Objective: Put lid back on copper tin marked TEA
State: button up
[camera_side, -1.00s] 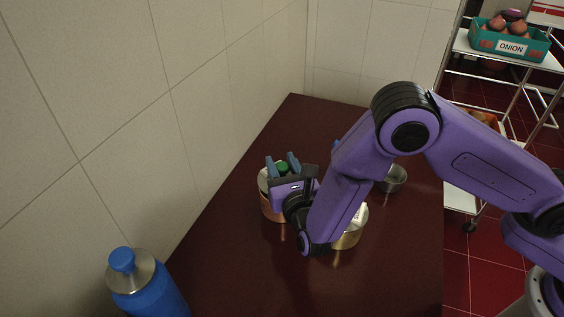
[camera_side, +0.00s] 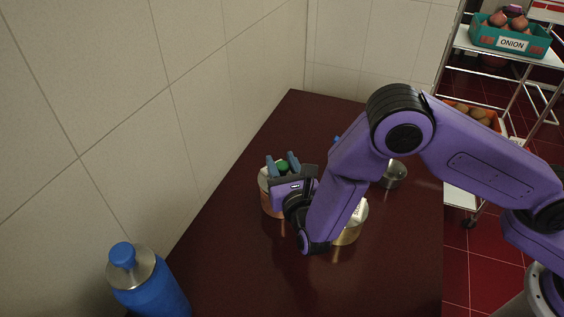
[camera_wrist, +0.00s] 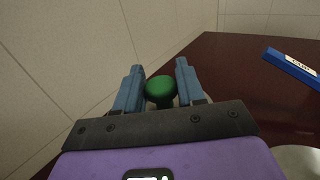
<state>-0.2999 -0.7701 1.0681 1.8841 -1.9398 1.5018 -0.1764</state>
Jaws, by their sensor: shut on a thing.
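My gripper (camera_side: 283,162) is shut on a green knob (camera_wrist: 160,90), which sits between the blue fingers in the wrist view. The knob's top also shows between the fingertips in the side view. Under the fingers stands a copper tin (camera_side: 267,203), mostly hidden by my gripper. A pale edge (camera_side: 263,179) shows at its top. I cannot tell whether the lid is seated on the rim or just above it. No TEA marking is readable on this tin.
A brass tin (camera_side: 349,236) with a pale label stands right of my gripper, partly behind my arm. A grey metal pot (camera_side: 393,174) stands further back. A blue bottle (camera_side: 150,285) is at front left. A blue labelled object (camera_wrist: 292,67) lies right in the wrist view. The tiled wall is close on the left.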

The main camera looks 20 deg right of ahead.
jog(key=shift+f, duration=0.4)
dwell(1.0)
jog(key=o, duration=1.1)
jog(key=shift+o, duration=0.2)
jog(key=shift+r, duration=3.5)
